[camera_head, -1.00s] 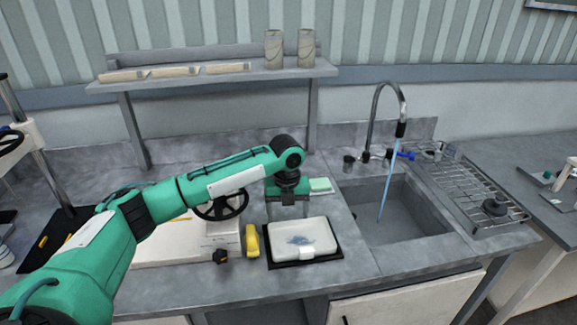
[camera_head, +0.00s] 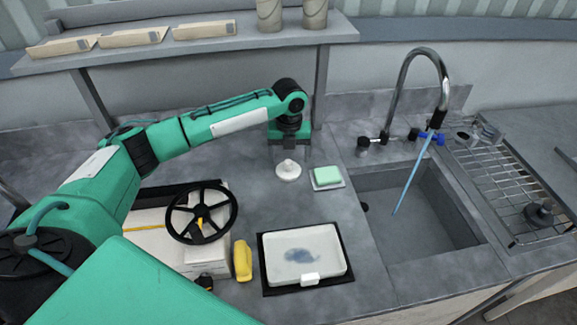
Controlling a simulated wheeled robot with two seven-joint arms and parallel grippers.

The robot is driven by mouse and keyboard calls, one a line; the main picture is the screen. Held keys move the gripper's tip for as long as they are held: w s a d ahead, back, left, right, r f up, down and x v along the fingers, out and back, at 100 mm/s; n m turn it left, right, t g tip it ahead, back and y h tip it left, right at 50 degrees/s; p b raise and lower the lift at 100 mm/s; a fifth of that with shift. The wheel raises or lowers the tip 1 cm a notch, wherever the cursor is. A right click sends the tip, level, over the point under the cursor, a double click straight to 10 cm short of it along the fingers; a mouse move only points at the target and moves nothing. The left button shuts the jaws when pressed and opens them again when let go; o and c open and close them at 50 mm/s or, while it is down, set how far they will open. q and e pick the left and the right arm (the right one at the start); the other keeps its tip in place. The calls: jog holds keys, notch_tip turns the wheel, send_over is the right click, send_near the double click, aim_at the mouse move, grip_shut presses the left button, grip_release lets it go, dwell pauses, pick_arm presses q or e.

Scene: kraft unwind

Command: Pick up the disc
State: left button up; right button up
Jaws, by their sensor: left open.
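A small white round disc (camera_head: 288,171) with a raised knob lies on the grey worktop, behind the white tray and left of the green sponge. My left gripper (camera_head: 289,157) points down just above and behind the disc. Its jaws are open and empty, and I see a gap between the fingers and the disc's lower part. Whether a finger touches the knob I cannot tell. My right gripper is not in view.
A white tray (camera_head: 280,272) with a blue-grey smear sits in front on a black mat. A green sponge (camera_head: 327,175) lies close right of the disc. A black handwheel (camera_head: 170,222) and yellow object (camera_head: 243,261) stand left; the sink (camera_head: 425,240) is right.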

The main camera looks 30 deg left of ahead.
aim_at(288, 162)
pick_arm(q)
notch_tip(288, 162, down, 4)
jog(key=shift+a+r+p, duration=0.1)
jog(key=shift+a+p, duration=0.05)
jog(key=shift+p, duration=0.45)
jog(key=shift+f, duration=0.35)
jog(key=shift+c, duration=0.5)
jog(key=c, duration=0.7)
jog(key=shift+c, duration=0.2)
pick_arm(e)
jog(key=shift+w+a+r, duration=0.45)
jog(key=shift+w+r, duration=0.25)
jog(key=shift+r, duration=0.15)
pick_arm(q)
jog(key=shift+r, duration=0.1)
